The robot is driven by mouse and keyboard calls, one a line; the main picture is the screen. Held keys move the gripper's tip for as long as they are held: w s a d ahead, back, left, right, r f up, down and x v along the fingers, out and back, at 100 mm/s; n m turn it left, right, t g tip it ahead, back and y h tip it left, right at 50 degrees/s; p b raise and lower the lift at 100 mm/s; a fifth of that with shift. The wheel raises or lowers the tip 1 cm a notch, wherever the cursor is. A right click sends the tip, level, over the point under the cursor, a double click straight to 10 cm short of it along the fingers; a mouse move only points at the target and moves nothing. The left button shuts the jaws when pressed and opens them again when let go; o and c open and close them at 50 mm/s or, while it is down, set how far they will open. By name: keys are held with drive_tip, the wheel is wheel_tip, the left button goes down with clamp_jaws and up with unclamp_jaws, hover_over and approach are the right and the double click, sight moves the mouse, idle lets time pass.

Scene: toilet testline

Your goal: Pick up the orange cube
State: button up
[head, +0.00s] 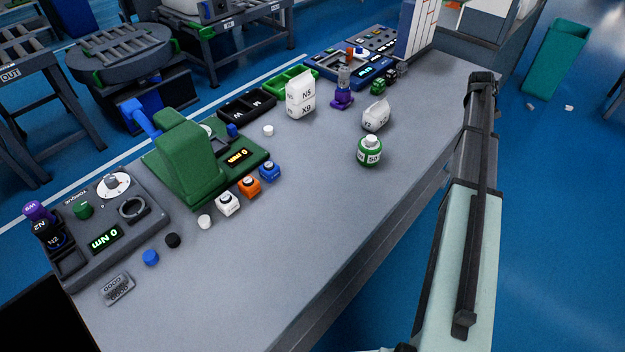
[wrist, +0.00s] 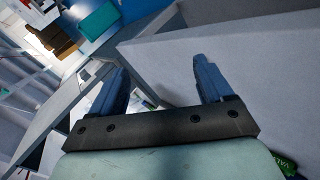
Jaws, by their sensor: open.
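The orange cube (head: 249,187) sits on the grey table in the head view, between a white cube (head: 228,204) on its lower left and a blue cube (head: 269,171) on its upper right. It stands just in front of the green machine. My gripper (wrist: 160,85) shows in the wrist view with its two dark fingers apart and nothing between them. The orange cube is not in the wrist view. In the head view my arm lies along the right side, beyond the table's edge and away from the cube; the fingers are not clearly visible there.
The green machine (head: 186,160) stands behind the cubes. A torque panel (head: 107,222) and small round caps lie to the left. A green-and-white round bottle (head: 370,151) and white bags (head: 300,95) stand farther right. The table's front middle (head: 290,240) is clear.

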drive_tip(key=a+r+n+y, duration=0.1)
drive_tip(key=a+n, duration=0.1)
drive_tip(key=a, duration=1)
drive_tip(key=a+r+n+y, duration=0.1)
drive_tip(key=a+n, duration=0.1)
drive_tip(key=a, duration=1)
drive_tip(key=a+r+n+y, duration=0.1)
drive_tip(key=a+n+y, duration=0.1)
drive_tip(key=a, duration=1)
drive_tip(key=shift+w+a+r, duration=0.35)
drive_tip(key=shift+w, duration=0.05)
drive_tip(key=s+a+n+g+y, duration=0.2)
drive_tip(key=s+a, duration=0.3)
drive_tip(key=a, duration=0.5)
drive_tip(key=n+g+y, duration=0.5)
drive_tip(key=n+g, duration=0.1)
drive_tip(key=n, duration=0.1)
approach(250, 179)
drive_tip(key=shift+x, duration=5.35)
drive_tip(key=shift+c, duration=0.5)
drive_tip(key=c, duration=0.8)
